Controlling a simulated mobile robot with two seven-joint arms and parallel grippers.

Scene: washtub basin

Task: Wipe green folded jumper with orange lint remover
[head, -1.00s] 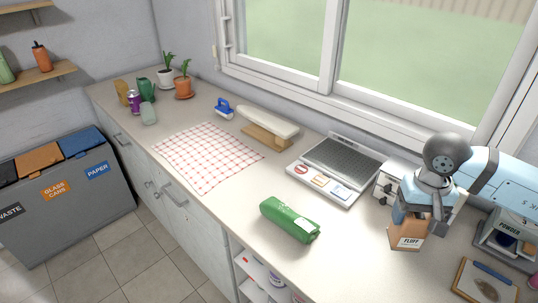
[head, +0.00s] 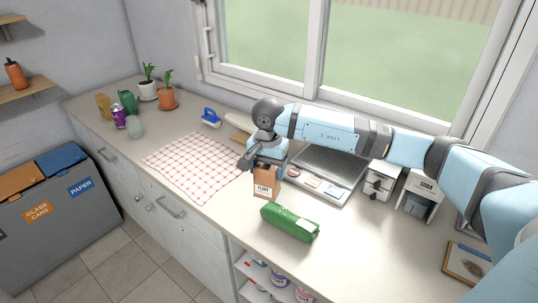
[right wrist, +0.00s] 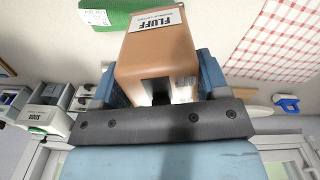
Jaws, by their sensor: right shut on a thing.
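The green folded jumper (head: 285,222) lies on the counter near its front edge, with a white label on top. A corner of it shows at the top of the right wrist view (right wrist: 115,12). The orange-brown lint remover (head: 264,187) is a box-like block labelled "FLUFF". My right gripper (head: 267,166) is shut on it from above, with a finger on each side in the right wrist view (right wrist: 157,82). The lint remover is behind and left of the jumper, apart from it. My left gripper is not in view.
A red-checked cloth (head: 193,165) lies to the left. A washboard tray (head: 335,165), a white dispenser (head: 381,180) and a soda box (head: 420,196) stand to the right. A blue brush (head: 210,117) lies behind.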

